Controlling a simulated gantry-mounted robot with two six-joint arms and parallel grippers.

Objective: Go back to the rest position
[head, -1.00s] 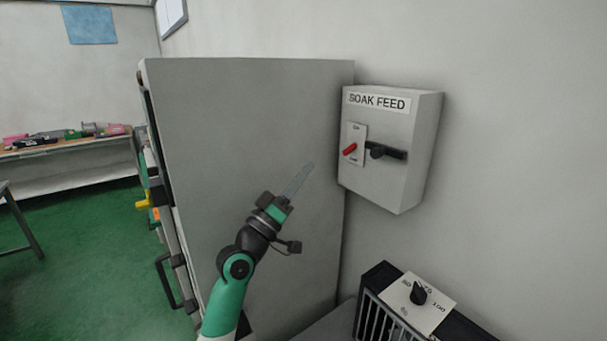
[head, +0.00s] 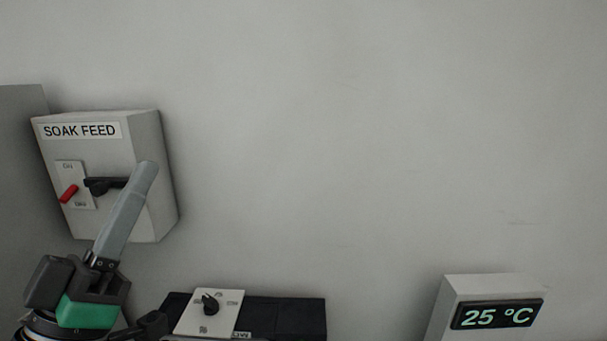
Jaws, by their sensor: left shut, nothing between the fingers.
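My left gripper (head: 147,168) is shut and empty at the lower left. The grey box is on the wall and has a small red lever (head: 69,193) on a white plate. A black handle (head: 104,185) points right, its end close to the fingers in the picture. My right gripper is not in view.
A dark unit with a white dial plate (head: 207,313) and black knob is at the bottom, right of my left gripper. A display box reading 25 °C (head: 497,314) is at the lower right. A grey panel (head: 20,150) stands at the left edge. The wall between is bare.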

